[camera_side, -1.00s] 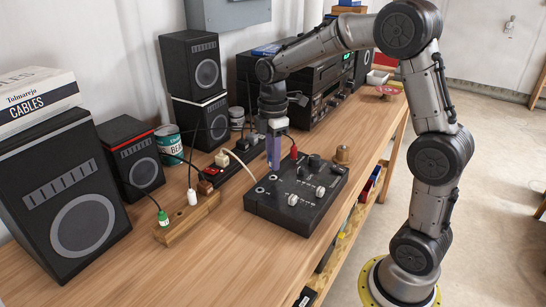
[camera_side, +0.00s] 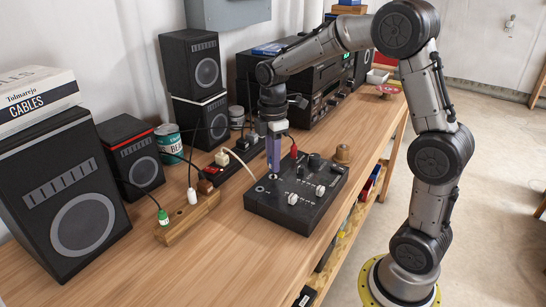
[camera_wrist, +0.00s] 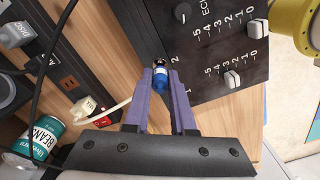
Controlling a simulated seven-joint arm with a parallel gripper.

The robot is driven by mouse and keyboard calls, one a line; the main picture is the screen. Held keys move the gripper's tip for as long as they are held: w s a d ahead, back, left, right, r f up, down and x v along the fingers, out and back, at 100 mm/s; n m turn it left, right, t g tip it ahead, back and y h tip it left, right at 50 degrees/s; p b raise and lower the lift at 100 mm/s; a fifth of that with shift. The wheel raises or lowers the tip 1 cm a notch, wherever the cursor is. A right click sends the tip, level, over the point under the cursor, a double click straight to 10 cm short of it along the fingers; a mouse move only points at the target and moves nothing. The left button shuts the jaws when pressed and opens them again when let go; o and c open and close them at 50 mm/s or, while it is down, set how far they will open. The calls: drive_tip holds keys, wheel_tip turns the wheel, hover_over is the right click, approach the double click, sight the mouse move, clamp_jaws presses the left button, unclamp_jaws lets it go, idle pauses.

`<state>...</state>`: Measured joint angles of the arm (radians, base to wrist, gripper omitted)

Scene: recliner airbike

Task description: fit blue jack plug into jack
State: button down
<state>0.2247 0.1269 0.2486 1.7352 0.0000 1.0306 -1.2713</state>
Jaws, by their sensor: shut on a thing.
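My gripper (camera_side: 274,168) has purple fingers and is shut on the blue jack plug (camera_wrist: 160,80), which sits between the fingertips in the wrist view. The fingers point down at the left part of the black control box (camera_side: 290,217), by its left-hand jacks. The plug's far end meets a small metallic ring in the wrist view, near the printed 1 and 2 on the box (camera_wrist: 205,75). I cannot tell whether that ring is a jack or how deep the plug is. In the side view the fingers hide the plug.
A red plug (camera_side: 294,152) stands in the box's back part, right of my fingers. A wooden block (camera_side: 185,217) with green and white plugs lies left. A white plug (camera_side: 222,159) with a pale cable is behind. Speakers (camera_side: 80,195) stand farther left; the front table is clear.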

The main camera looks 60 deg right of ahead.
drive_tip(key=shift+f, duration=1.15)
drive_tip(key=c, duration=0.7)
unclamp_jaws()
wheel_tip(320, 180, up, 12)
drive_tip(key=shift+r, duration=0.95)
